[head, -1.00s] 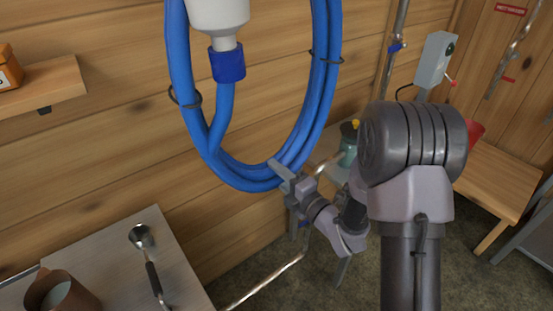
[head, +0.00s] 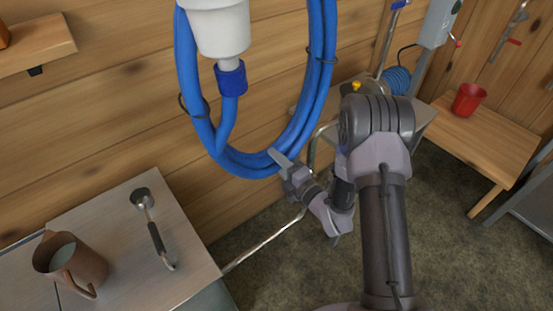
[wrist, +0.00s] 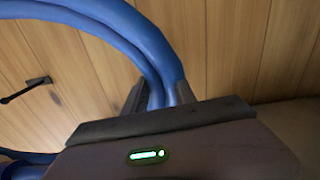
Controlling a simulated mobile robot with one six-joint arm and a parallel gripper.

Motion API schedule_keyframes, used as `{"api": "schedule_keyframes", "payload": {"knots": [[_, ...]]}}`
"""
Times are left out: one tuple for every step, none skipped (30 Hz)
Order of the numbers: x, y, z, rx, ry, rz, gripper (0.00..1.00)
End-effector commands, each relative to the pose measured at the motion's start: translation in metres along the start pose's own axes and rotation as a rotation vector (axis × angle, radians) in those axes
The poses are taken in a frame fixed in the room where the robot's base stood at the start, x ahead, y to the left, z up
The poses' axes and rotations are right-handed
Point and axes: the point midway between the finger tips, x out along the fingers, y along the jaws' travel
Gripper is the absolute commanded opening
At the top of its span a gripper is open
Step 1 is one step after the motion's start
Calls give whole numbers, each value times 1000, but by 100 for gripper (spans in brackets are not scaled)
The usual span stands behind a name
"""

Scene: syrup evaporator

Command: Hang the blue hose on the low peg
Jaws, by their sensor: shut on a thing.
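The blue hose (head: 322,90) hangs as a large coil in front of the plank wall, with thin black ties around it and a white fitting (head: 218,28) with a blue collar inside the loop. My gripper (head: 281,160) is shut on the coil's bottom right part. In the wrist view the hose (wrist: 150,50) runs down between the jaws (wrist: 155,97). A small dark peg-like piece (wrist: 40,81) sticks out from the wall at the left of the wrist view; I cannot tell whether it is the low peg. No peg shows clearly in the head view.
A steel counter (head: 105,215) at lower left bears a copper-coloured jug (head: 75,262) and a black-handled tool (head: 155,235). A wooden shelf (head: 35,40) is at upper left. A red cup (head: 468,99) stands on a wooden bench (head: 485,140) at right. Floor (head: 290,265) shows below.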

Motion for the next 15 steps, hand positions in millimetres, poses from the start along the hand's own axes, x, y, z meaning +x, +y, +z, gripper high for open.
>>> {"api": "schedule_keyframes", "payload": {"knots": [[4,1,0,-2,2,3,0],[7,1,0,-2,2,3,0],[11,1,0,-2,1,3,0],[14,1,0,-2,1,3,0],[16,1,0,-2,2,3,0],[20,1,0,-2,2,3,0],[23,0,0,-1,1,3,0],[26,0,0,-1,1,3,0],[29,0,0,-1,1,3,0],[32,0,0,-1,1,3,0],[35,0,0,-1,1,3,0],[38,0,0,-1,2,3,0],[41,0,0,-1,2,3,0],[44,0,1,-1,2,3,0],[47,-1,1,-1,1,3,0]]}}
